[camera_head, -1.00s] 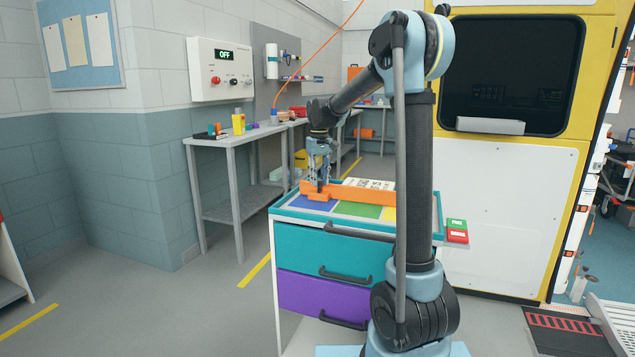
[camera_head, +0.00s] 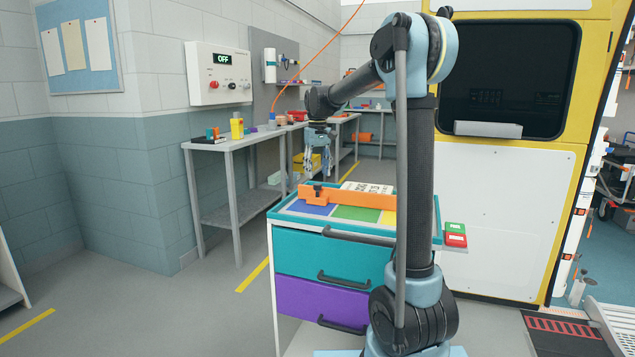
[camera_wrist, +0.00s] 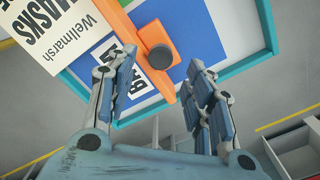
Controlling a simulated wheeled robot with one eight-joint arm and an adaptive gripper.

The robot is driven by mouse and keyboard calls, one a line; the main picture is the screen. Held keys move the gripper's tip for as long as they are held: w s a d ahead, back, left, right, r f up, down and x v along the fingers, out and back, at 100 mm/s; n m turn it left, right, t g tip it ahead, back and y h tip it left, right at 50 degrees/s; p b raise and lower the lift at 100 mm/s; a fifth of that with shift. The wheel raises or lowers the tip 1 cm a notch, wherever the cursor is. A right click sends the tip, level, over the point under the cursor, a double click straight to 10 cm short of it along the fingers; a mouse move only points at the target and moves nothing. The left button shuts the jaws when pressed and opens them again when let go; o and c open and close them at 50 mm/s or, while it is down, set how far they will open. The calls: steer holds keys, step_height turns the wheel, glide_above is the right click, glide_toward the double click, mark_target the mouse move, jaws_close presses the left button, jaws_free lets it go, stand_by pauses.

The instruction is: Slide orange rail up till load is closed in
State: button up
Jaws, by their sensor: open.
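The orange rail (camera_head: 350,198) lies across the top of the cart, with a dark round knob (camera_wrist: 160,57) at its left end. The load is white labelled packs (camera_head: 367,187) lying behind the rail. My arm hides the rail's right end.
The cart's teal rim (camera_head: 285,214) surrounds blue, green and yellow top panels. A grey workbench (camera_head: 230,143) stands behind on the left. A yellow vehicle body (camera_head: 560,160) is at the right.

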step_height(320, 180, up, 7)
stand_by(0.3)
